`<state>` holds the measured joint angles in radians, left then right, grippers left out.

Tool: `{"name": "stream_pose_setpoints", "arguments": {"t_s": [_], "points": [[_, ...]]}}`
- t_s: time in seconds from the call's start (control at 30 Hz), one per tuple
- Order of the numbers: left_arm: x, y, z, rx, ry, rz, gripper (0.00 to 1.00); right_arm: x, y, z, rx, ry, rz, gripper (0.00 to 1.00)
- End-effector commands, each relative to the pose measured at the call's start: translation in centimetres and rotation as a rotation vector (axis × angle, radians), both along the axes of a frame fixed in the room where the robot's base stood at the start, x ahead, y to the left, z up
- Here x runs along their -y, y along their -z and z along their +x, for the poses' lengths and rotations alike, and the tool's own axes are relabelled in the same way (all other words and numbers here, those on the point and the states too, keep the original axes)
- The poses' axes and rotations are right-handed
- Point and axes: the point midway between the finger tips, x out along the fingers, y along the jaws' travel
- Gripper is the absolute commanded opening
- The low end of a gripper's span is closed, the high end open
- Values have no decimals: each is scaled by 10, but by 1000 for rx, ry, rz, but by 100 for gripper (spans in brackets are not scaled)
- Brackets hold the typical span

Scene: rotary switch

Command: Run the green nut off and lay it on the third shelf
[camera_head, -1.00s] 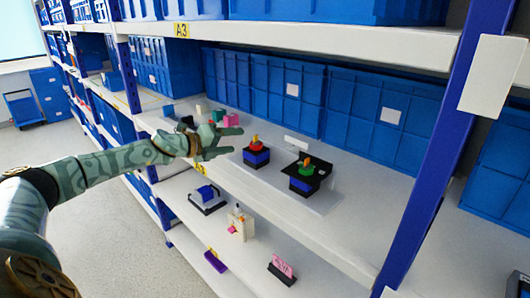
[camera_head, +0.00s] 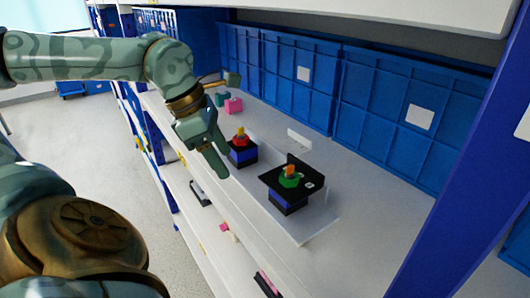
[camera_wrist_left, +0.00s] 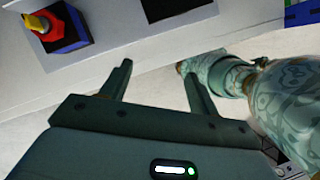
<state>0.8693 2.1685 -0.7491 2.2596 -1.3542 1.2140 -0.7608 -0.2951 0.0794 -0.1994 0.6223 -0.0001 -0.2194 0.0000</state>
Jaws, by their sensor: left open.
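The green nut (camera_head: 289,181) sits on a black plate above a blue and black block (camera_head: 288,203), with an orange piece (camera_head: 289,169) standing up from its middle. My left gripper (camera_head: 218,160) hangs over the front edge of the shelf, to the left of the green nut and apart from it. In the left wrist view its fingers (camera_wrist_left: 157,88) are spread, with nothing between them. I do not clearly see the green nut in that view. The lower shelf (camera_head: 215,248) shows partly, and I cannot tell the shelf numbering.
A red nut with a yellow piece (camera_head: 240,136) sits on another blue and black block (camera_head: 243,155), close to my left gripper; it also shows in the left wrist view (camera_wrist_left: 43,25). Blue bins (camera_head: 380,105) line the shelf's back. Free shelf (camera_head: 375,235) lies at the right.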

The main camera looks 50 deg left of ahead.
Motion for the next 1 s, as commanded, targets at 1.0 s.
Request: {"name": "stream_pose_setpoints", "arguments": {"t_s": [1.0], "points": [[71, 46, 104, 2, -3, -6, 61, 0, 43, -19, -43, -1, -1, 36]]}}
